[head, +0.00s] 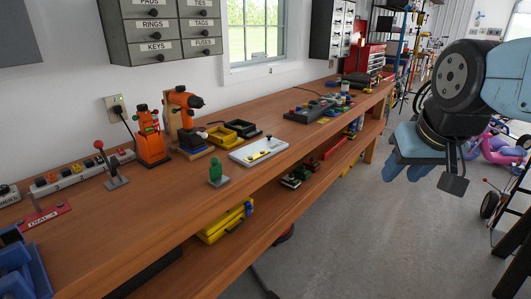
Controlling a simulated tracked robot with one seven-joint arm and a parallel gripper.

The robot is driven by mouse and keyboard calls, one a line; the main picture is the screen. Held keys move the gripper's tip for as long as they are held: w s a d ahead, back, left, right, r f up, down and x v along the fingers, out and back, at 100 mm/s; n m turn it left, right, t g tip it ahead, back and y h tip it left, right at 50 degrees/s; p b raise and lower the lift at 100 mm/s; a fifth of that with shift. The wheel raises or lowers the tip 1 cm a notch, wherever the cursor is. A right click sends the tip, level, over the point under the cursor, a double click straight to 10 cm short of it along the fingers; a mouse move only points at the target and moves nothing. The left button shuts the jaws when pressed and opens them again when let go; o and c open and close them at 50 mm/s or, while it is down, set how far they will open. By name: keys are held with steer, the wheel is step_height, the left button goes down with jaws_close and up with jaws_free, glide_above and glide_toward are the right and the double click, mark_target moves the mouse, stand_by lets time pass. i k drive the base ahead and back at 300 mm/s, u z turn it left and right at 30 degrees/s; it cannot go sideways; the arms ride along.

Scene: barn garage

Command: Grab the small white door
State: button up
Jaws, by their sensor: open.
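A small flat white panel (272,155), the only thing here that looks like a small white door, lies on the wooden workbench near its front edge. It carries a yellow and dark fitting on its face. My gripper (424,178) is at the right of the head view, in the air over the floor beyond the bench's front edge. It points downward, is open with nothing between its fingers, and is well apart from the panel.
The workbench (225,190) runs from front left to back right. A green knob on a base (216,172) stands left of the panel, with yellow and black trays (221,136) behind. An orange drill (184,110) stands farther left. Grey floor (350,240) is clear below my gripper.

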mark_target(271, 145)
steer(key=u, duration=0.1)
steer(key=i, duration=0.9)
steer(key=z, duration=0.1)
